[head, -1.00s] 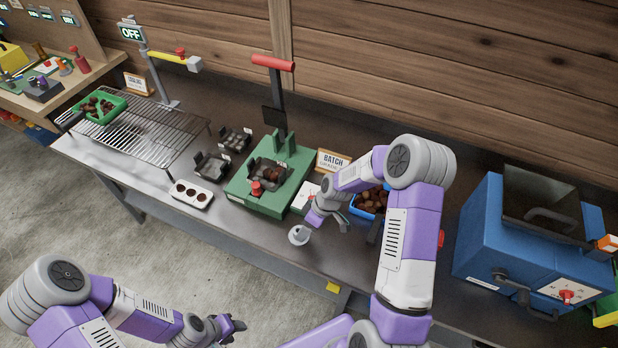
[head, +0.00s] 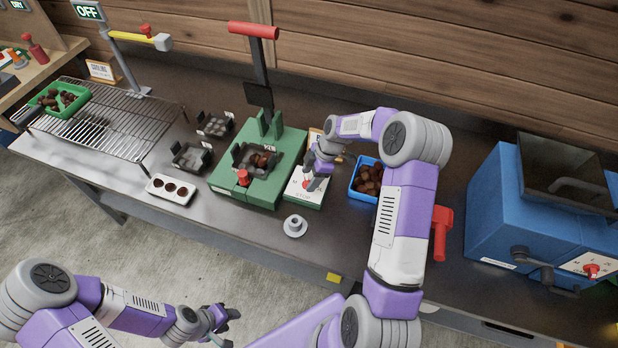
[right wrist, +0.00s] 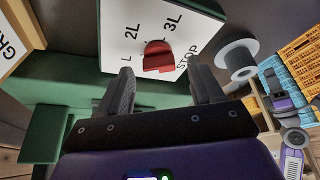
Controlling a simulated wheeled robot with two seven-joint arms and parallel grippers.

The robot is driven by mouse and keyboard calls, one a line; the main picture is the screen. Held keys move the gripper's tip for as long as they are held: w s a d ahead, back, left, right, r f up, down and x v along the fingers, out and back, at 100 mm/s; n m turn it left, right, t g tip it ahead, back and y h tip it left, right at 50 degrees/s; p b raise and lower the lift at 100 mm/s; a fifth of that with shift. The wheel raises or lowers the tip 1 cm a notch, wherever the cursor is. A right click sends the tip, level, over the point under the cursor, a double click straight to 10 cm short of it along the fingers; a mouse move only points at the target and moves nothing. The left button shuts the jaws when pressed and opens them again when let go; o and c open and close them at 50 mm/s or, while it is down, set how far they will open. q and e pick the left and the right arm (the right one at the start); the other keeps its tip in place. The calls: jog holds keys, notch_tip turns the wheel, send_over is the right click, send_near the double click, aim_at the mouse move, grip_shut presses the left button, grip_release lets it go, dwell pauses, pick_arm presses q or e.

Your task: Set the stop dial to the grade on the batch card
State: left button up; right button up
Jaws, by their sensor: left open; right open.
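The stop dial is a red knob (right wrist: 158,56) on a white plate marked L, 2L, 3L and STOP; I cannot tell which mark it points to. In the head view its white plate (head: 305,196) sits at the right side of the green press (head: 268,185). My right gripper (head: 314,182) is over the plate. In the right wrist view its open fingers (right wrist: 160,78) stand either side of and short of the knob, apart from it. The batch card (right wrist: 14,38) shows only in part, its grade unreadable; my right arm mostly hides it in the head view. My left gripper (head: 226,322) is open and empty, low in front of the bench.
A small grey cup-like piece (head: 295,226) stands on the bench in front of the dial. A blue crate of chestnuts (head: 356,194) is right of it. A blue machine (head: 490,215) stands further right. A white tray (head: 171,189) and wire rack (head: 120,120) are left.

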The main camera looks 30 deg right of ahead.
jog(key=shift+w+a+f, duration=0.1)
jog(key=shift+a+f, duration=0.1)
jog(key=shift+f, duration=0.25)
jog(key=shift+c, duration=0.5)
jog(key=c, duration=1)
jog(key=shift+o, duration=0.2)
